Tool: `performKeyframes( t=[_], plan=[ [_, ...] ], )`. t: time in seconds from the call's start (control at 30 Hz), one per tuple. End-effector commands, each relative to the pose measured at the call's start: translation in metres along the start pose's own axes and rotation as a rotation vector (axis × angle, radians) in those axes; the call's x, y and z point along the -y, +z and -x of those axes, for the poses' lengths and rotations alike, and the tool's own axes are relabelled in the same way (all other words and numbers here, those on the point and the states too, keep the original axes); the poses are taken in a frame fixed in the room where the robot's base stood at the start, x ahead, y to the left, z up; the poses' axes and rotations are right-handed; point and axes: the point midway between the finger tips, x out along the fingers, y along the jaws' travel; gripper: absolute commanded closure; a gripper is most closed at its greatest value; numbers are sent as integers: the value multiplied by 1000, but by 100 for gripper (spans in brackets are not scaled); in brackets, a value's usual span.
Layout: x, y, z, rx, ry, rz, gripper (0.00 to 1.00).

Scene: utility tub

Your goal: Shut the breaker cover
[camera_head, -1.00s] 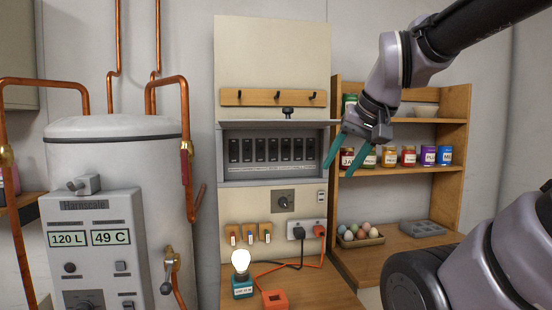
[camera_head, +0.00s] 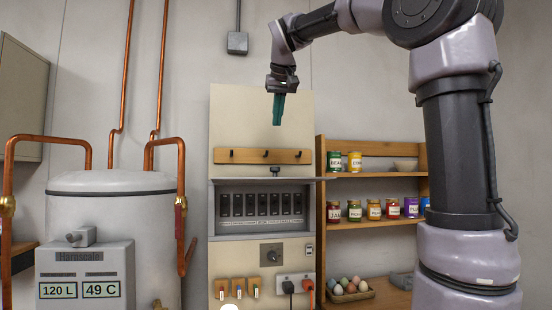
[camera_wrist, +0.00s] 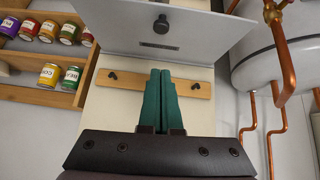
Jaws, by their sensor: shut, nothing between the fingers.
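The breaker cover (camera_head: 225,180) is raised and stands out from the wall panel, seen nearly edge-on in the head view. Its dark knob (camera_head: 276,171) shows at its front middle. In the wrist view the cover (camera_wrist: 205,35) is a broad grey plate with the knob (camera_wrist: 160,23) on it. Below it, the breaker box (camera_head: 212,225) is open and shows a row of black switches (camera_head: 263,205). My gripper (camera_head: 278,123) is shut and empty, pointing down, above the cover and the hook rail. In the wrist view its green fingers (camera_wrist: 160,72) lie together, apart from the knob.
A wooden hook rail (camera_head: 248,156) is on the beige board behind the cover. A shelf (camera_head: 370,174) with several jars stands to the right. A water tank (camera_head: 115,215) with copper pipes (camera_head: 181,165) stands to the left. Plugs and a dial sit below the box.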

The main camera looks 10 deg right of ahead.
Motion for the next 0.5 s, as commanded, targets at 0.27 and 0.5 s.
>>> performKeyframes(
  t=[0.27, 0.5],
  plan=[
    [0, 0, -41, 4, 1, 0, 100],
    [0, 0, -93, 3, 1, -1, 100]
  ],
)
